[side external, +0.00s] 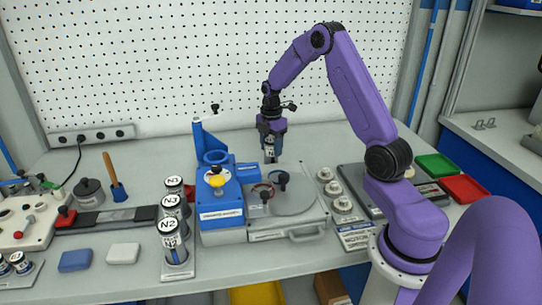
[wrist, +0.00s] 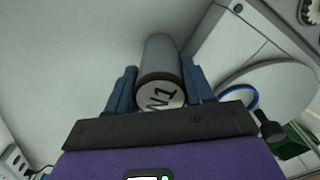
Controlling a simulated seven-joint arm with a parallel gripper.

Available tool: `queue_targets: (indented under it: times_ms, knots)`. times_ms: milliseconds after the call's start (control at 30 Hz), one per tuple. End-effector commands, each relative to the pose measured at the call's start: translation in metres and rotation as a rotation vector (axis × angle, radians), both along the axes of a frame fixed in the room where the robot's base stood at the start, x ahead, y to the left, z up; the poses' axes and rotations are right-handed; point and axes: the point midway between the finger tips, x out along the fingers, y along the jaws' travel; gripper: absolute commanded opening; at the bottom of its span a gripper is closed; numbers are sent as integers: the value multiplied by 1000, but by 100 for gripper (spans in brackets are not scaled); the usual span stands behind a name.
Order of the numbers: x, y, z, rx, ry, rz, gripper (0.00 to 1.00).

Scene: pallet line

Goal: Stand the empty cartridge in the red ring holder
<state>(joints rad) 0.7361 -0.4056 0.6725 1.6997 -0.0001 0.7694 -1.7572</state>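My gripper (side external: 270,144) is shut on a grey cartridge (wrist: 162,65), whose end cap reads N1. In the wrist view the blue fingers (wrist: 157,92) press on both its sides. The cartridge (side external: 270,154) hangs roughly upright below the gripper in the side view, above and behind the grey plate fixture. The red ring holder (side external: 262,188) is on that plate, in front of and slightly left of the cartridge, with a dark knob at it. The held cartridge is apart from it. Whether the cartridge is empty cannot be told.
A blue station (side external: 220,212) with a yellow knob stands left of the plate (side external: 300,205). Several labelled cartridges (side external: 173,226) stand in a rack further left. Round metal pieces (side external: 342,204) line the plate's right side. Green (side external: 436,165) and red (side external: 464,188) trays lie far right.

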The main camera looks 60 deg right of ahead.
Motion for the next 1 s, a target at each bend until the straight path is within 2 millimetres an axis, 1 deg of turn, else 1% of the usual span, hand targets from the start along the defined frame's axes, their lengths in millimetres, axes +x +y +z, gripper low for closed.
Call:
queue_targets:
  times_ms: [67, 100, 267, 367, 467, 700, 800, 900, 1000]
  knots:
    - [0, 0, 0, 0, -1, 0, 14]
    - [0, 0, 0, 0, -1, 0, 8]
    - [0, 0, 1, 0, -1, 0, 8]
    - [1, 0, 6, -2, -4, 0, 8]
    - [1, 0, 20, -2, -6, 0, 8]
    - [1, 0, 65, -2, -7, 1, 8]
    - [1, 0, 81, -2, -5, 1, 8]
    - [1, 0, 92, -1, -3, 0, 8]
    - [0, 0, 99, 0, -2, 0, 8]
